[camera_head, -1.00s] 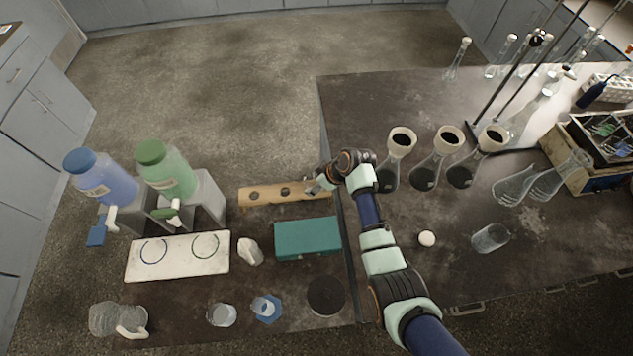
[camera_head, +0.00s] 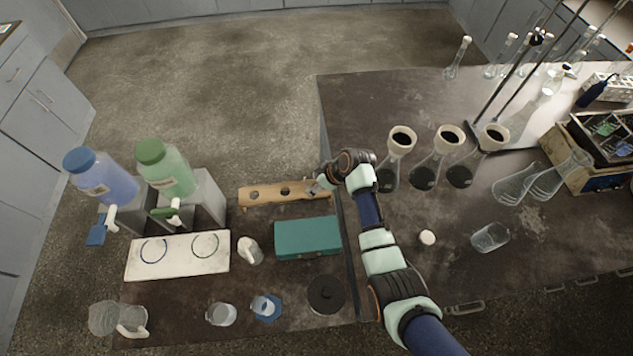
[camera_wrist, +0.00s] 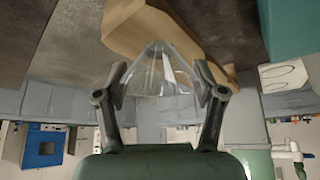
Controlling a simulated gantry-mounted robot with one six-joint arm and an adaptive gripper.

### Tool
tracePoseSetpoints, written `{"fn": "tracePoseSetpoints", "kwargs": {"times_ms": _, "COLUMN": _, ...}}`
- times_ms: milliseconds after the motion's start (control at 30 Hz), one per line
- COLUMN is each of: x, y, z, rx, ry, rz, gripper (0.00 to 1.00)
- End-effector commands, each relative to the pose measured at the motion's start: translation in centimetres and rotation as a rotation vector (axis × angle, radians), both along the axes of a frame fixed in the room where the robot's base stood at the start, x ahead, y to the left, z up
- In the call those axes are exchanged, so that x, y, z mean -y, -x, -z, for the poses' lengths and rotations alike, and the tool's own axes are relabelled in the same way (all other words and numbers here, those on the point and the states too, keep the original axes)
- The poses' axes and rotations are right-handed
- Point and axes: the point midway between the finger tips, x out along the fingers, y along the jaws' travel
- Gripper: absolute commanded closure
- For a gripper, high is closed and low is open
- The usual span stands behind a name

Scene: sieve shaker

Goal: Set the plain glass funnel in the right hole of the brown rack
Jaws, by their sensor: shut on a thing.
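The brown rack (camera_head: 270,200) lies behind the teal box in the head view. Its left and middle holes show empty; my gripper covers its right end. My gripper (camera_head: 316,188) is at that right end. In the wrist view my gripper (camera_wrist: 160,88) is shut on the plain glass funnel (camera_wrist: 160,65), which sits between the two fingers. The brown rack (camera_wrist: 150,32) shows just beyond the funnel there. I cannot tell whether the funnel's stem is in the right hole. The funnel is too small to make out in the head view.
A teal box (camera_head: 307,238) lies in front of the rack, also at the wrist view's top right. A grey stand with blue and green bottles (camera_head: 165,168) is left of the rack. Flasks with funnels (camera_head: 400,145) stand on the bench right of my arm.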

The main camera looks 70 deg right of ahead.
Motion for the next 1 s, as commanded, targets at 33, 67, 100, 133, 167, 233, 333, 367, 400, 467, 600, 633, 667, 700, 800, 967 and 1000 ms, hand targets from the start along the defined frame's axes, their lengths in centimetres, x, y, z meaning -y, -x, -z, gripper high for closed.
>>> {"fn": "tracePoseSetpoints", "kwargs": {"times_ms": 33, "x": 0.00, "y": 0.00, "z": 0.00, "rx": 0.000, "ry": 0.000, "rz": 0.000, "gripper": 0.66}}
{"fn": "tracePoseSetpoints", "kwargs": {"times_ms": 67, "x": 0.00, "y": 0.00, "z": 0.02, "rx": 0.000, "ry": 0.000, "rz": 0.000, "gripper": 0.66}}
{"fn": "tracePoseSetpoints", "kwargs": {"times_ms": 100, "x": 0.00, "y": 0.00, "z": 0.04, "rx": 0.000, "ry": 0.000, "rz": 0.000, "gripper": 0.66}}
{"fn": "tracePoseSetpoints", "kwargs": {"times_ms": 133, "x": 0.01, "y": -0.01, "z": 0.06, "rx": 0.000, "ry": 0.000, "rz": 0.000, "gripper": 0.66}}
{"fn": "tracePoseSetpoints", "kwargs": {"times_ms": 167, "x": 0.01, "y": 0.00, "z": 0.07, "rx": 0.000, "ry": 0.000, "rz": 0.000, "gripper": 0.66}}
{"fn": "tracePoseSetpoints", "kwargs": {"times_ms": 233, "x": 0.01, "y": 0.00, "z": 0.07, "rx": 0.000, "ry": 0.000, "rz": 0.000, "gripper": 0.66}}
{"fn": "tracePoseSetpoints", "kwargs": {"times_ms": 333, "x": 0.01, "y": 0.00, "z": 0.07, "rx": 0.000, "ry": 0.000, "rz": 0.000, "gripper": 0.66}}
{"fn": "tracePoseSetpoints", "kwargs": {"times_ms": 367, "x": 0.01, "y": -0.01, "z": 0.06, "rx": 0.000, "ry": 0.000, "rz": 0.000, "gripper": 0.66}}
{"fn": "tracePoseSetpoints", "kwargs": {"times_ms": 400, "x": 0.01, "y": -0.01, "z": 0.06, "rx": 0.000, "ry": 0.000, "rz": 0.000, "gripper": 0.66}}
{"fn": "tracePoseSetpoints", "kwargs": {"times_ms": 467, "x": 0.01, "y": -0.01, "z": 0.05, "rx": 0.000, "ry": 0.000, "rz": 0.000, "gripper": 0.66}}
{"fn": "tracePoseSetpoints", "kwargs": {"times_ms": 600, "x": 0.01, "y": 0.00, "z": 0.07, "rx": 0.000, "ry": 0.000, "rz": 0.000, "gripper": 0.66}}
{"fn": "tracePoseSetpoints", "kwargs": {"times_ms": 633, "x": 0.01, "y": -0.01, "z": 0.08, "rx": 0.000, "ry": 0.000, "rz": 0.000, "gripper": 0.66}}
{"fn": "tracePoseSetpoints", "kwargs": {"times_ms": 667, "x": 0.01, "y": -0.01, "z": 0.10, "rx": 0.000, "ry": 0.000, "rz": 0.000, "gripper": 0.66}}
{"fn": "tracePoseSetpoints", "kwargs": {"times_ms": 700, "x": 0.01, "y": -0.01, "z": 0.11, "rx": 0.000, "ry": 0.000, "rz": 0.000, "gripper": 0.66}}
{"fn": "tracePoseSetpoints", "kwargs": {"times_ms": 800, "x": 0.02, "y": -0.01, "z": 0.11, "rx": 0.000, "ry": 0.000, "rz": 0.000, "gripper": 0.66}}
{"fn": "tracePoseSetpoints", "kwargs": {"times_ms": 967, "x": 0.02, "y": -0.01, "z": 0.11, "rx": 0.000, "ry": 0.000, "rz": 0.000, "gripper": 0.18}}
{"fn": "tracePoseSetpoints", "kwargs": {"times_ms": 1000, "x": 0.02, "y": -0.01, "z": 0.11, "rx": 0.000, "ry": 0.000, "rz": 0.000, "gripper": 0.11}}
